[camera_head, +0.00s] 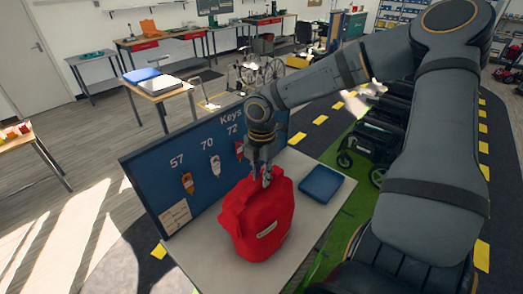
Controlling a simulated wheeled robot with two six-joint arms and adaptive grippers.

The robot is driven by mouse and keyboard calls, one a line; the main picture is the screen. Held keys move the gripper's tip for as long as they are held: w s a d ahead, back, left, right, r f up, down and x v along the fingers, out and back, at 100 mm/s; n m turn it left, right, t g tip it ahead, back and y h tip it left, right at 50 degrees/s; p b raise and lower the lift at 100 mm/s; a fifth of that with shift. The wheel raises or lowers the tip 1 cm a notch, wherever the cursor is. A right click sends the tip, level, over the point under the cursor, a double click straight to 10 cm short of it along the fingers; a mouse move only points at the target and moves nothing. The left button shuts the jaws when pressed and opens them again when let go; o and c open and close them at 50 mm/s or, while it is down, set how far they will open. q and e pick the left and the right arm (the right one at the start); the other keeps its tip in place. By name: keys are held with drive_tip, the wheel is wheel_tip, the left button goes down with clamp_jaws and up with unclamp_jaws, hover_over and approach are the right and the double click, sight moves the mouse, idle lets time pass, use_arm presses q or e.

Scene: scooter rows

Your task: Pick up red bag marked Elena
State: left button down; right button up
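A red bag (262,222) stands upright at the front of a light table, below the blue key board. A small pale label (267,229) is on its front, too small to read. My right gripper (265,180) points down at the top of the bag, with its fingertips at the bag's handle area. The fingers overlap the red top, and I cannot tell whether they are closed on it. My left gripper is not in view.
The blue board (205,165) marked "Keys" with 57, 70 and 72 stands close behind the bag. A blue tray (321,184) lies to its right on the table (207,262). Dark wheeled scooters or walkers (375,145) stand farther right, on green flooring.

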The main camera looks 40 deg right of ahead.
drive_tip(key=shift+c, duration=1.2)
clamp_jaws()
drive_tip(key=shift+d, duration=0.1)
